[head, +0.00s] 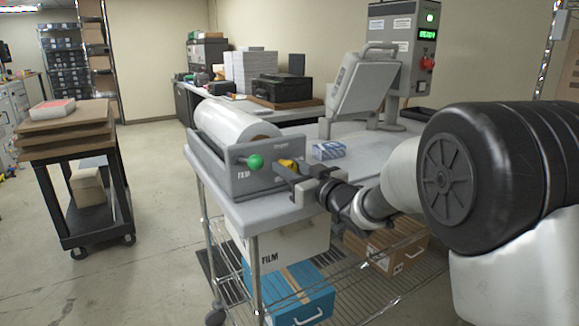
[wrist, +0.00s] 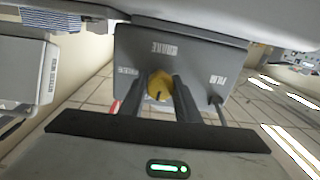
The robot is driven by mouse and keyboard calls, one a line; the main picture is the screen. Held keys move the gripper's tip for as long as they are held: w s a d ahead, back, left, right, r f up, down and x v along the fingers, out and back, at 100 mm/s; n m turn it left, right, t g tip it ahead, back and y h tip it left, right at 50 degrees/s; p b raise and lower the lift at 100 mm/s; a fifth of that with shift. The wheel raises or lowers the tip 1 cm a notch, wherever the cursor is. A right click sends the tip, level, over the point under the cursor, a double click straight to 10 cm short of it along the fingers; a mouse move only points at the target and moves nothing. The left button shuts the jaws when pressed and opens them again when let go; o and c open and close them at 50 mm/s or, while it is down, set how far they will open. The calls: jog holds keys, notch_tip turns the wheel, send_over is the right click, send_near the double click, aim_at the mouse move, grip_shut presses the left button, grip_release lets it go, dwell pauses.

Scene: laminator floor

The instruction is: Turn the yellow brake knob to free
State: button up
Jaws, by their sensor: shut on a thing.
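The yellow brake knob (head: 287,164) sits on the end plate of a grey film roll holder (head: 238,179). In the head view it is partly hidden by my gripper (head: 292,174). In the wrist view the knob (wrist: 159,84) shows between my two dark fingers, which are shut on it. A dark mark is on the knob's lower side there. Small labels are on the grey plate (wrist: 188,50) around the knob; they are too blurred to read surely, so I cannot tell the knob's setting.
A green ball handle (head: 255,162) sticks out left of the knob. A white film roll (head: 232,125) lies in the holder. A black cart (head: 95,195) stands left, with open floor between.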

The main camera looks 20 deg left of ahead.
jog(key=m+p, duration=0.2)
jog(key=m, duration=0.2)
jog(key=m+p, duration=0.2)
jog(key=m, duration=0.3)
jog(key=shift+t, duration=0.3)
jog(key=m+p, duration=0.2)
jog(key=m, duration=0.2)
jog(key=shift+m, duration=0.4)
jog(key=shift+m+p, duration=0.65)
jog(key=shift+m, duration=0.95)
jog(key=o, duration=1)
jog(key=shift+o, duration=0.2)
